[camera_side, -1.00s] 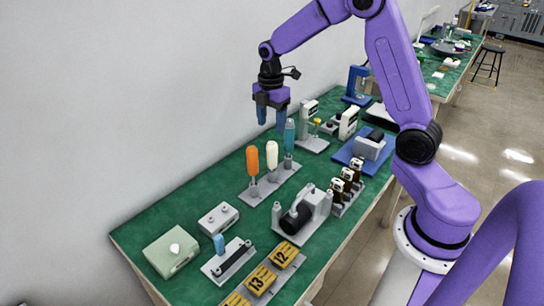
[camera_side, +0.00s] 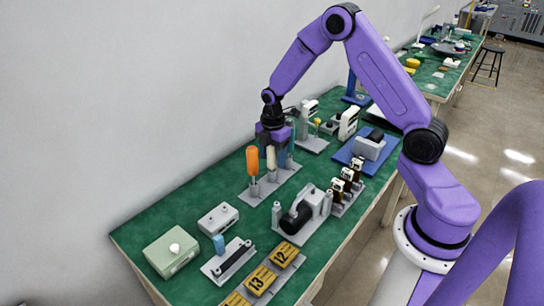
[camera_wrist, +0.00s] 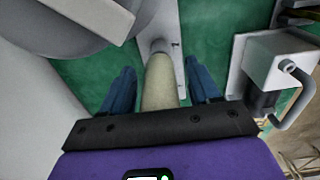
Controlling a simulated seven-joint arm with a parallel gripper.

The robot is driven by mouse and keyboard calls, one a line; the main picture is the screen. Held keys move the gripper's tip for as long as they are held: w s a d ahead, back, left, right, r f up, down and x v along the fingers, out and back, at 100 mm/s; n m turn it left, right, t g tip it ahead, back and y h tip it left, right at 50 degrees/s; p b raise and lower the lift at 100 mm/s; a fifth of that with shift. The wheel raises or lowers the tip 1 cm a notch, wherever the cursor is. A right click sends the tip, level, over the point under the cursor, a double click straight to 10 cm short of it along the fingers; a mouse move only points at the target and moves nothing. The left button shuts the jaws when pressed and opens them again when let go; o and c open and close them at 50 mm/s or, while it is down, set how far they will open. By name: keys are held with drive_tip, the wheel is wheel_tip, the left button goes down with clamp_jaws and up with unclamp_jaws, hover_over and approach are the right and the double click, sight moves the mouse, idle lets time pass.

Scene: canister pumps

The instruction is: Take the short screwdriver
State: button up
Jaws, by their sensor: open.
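A rack (camera_side: 254,194) on the green bench holds upright screwdrivers in a row. One has an orange handle (camera_side: 252,160) and one a cream handle (camera_side: 271,158). A blue-handled one is largely hidden behind my gripper in the side view. I cannot tell for sure which is the short one. My gripper (camera_side: 276,152) points down, low over the rack at the cream handle. In the wrist view, the cream handle (camera_wrist: 160,82) stands between the open blue fingers of my gripper (camera_wrist: 160,88), with a gap on both sides.
A grey pump (camera_side: 303,212) stands right of the rack, with small dark bottles (camera_side: 347,182) beyond it. A grey box (camera_side: 218,219) and a pale green box (camera_side: 172,251) are at the front left. The wall runs along the bench's left edge.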

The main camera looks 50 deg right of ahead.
drive_tip(key=c, duration=1)
drive_tip(key=shift+c, duration=0.2)
